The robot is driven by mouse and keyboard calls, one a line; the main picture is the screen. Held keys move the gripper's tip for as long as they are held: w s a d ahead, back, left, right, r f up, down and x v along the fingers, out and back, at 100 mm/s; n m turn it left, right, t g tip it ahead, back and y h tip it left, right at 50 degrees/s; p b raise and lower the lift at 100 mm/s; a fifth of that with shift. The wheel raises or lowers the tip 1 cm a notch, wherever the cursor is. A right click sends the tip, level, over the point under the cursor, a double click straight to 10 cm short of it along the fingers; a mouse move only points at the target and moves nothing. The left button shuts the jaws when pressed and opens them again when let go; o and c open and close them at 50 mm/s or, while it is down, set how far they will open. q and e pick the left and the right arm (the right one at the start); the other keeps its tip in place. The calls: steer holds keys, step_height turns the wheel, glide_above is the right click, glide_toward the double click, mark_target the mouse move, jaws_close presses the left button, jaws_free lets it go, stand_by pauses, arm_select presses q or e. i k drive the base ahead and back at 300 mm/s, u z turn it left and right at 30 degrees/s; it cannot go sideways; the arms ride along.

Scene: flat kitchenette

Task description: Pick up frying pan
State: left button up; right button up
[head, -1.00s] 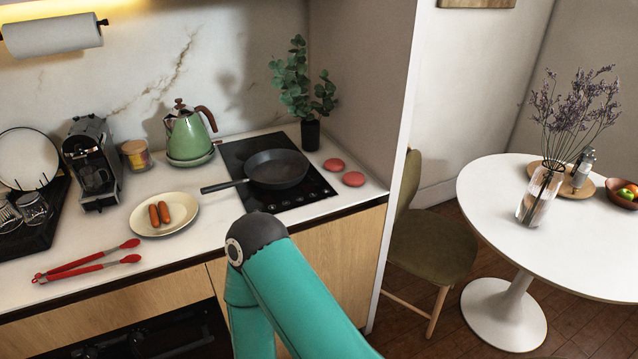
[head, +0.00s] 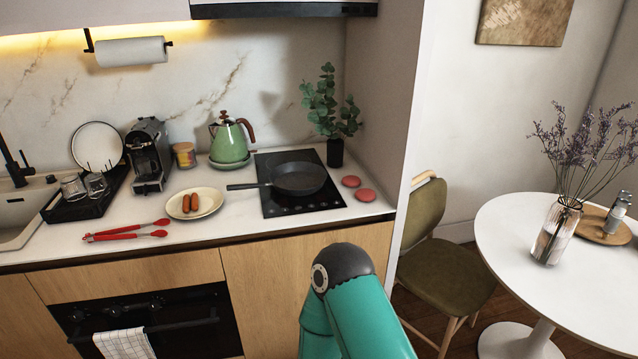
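The dark frying pan (head: 300,178) sits on the black cooktop (head: 272,206) on the counter, with its handle (head: 243,186) pointing left towards the plate. It looks empty. A teal link of one of my arms rises from the bottom of the head view, in front of the cabinet and below the pan. It is apart from the pan. Neither of my grippers shows in the head view.
A plate (head: 209,208) with sausages (head: 190,203) lies left of the pan handle. Red tongs (head: 130,234) lie near the counter's front edge. A green kettle (head: 229,143) and a plant (head: 330,105) stand behind. Two pink discs (head: 365,195) lie right of the cooktop.

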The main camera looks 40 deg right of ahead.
mark_target(295, 178)
steer(key=z, duration=0.25)
steer(key=i, duration=0.9)
steer(key=z, duration=0.05)
